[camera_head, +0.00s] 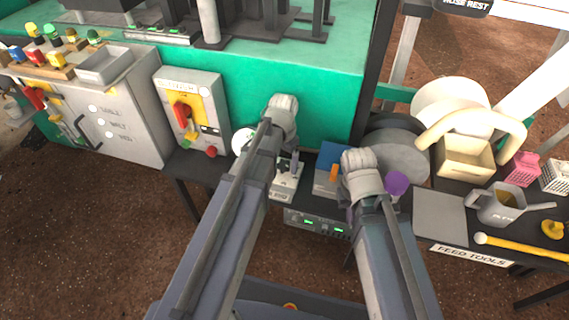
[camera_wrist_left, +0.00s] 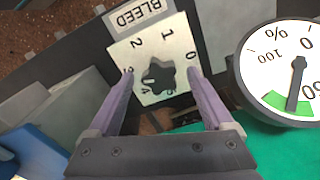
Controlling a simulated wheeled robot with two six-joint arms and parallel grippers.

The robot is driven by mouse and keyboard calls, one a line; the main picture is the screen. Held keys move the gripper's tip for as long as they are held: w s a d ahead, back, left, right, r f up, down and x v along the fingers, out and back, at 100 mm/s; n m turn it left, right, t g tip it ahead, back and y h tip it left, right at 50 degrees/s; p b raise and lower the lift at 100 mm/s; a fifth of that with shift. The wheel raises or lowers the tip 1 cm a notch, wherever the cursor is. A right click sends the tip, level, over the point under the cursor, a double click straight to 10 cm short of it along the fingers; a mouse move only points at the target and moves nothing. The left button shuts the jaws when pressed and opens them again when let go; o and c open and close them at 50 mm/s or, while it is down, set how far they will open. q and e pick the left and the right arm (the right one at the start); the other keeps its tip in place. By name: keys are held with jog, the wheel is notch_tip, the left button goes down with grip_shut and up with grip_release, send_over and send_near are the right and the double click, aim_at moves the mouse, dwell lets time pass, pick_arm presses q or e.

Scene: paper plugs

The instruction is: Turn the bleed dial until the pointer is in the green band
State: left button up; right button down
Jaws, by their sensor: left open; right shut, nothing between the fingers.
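The bleed dial is a black star-shaped knob (camera_wrist_left: 158,77) on a white plate numbered 0 to 5, labelled BLEED, in the left wrist view. Its box (camera_head: 286,180) stands on the dark bench in the head view. A round white gauge (camera_wrist_left: 278,72) is at the right of the wrist view; its dark pointer lies over the green band. The gauge also shows in the head view (camera_head: 242,141), partly behind my left arm. My left gripper (camera_wrist_left: 160,72) is open, its purple-grey fingers on either side of the knob, apart from it. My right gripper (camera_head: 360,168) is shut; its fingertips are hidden.
A blue box (camera_head: 327,158) with an orange part stands between my arms. A purple disc (camera_head: 397,184) is beside my right wrist. A grey panel with a red-orange switch (camera_head: 182,112) is at left. A feed-tools bench (camera_head: 440,216) with a watering can (camera_head: 500,204) is at right.

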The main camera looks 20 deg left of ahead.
aim_at(284, 164)
pick_arm(q)
jog(key=shift+r+p, duration=1.95)
jog(key=shift+r, duration=0.05)
jog(key=n, duration=0.5)
jog(key=shift+n, duration=0.3)
jog(key=n, duration=0.6)
jog(key=shift+f, duration=0.1)
jog(key=shift+f+b, duration=2)
jog(key=shift+b, duration=0.15)
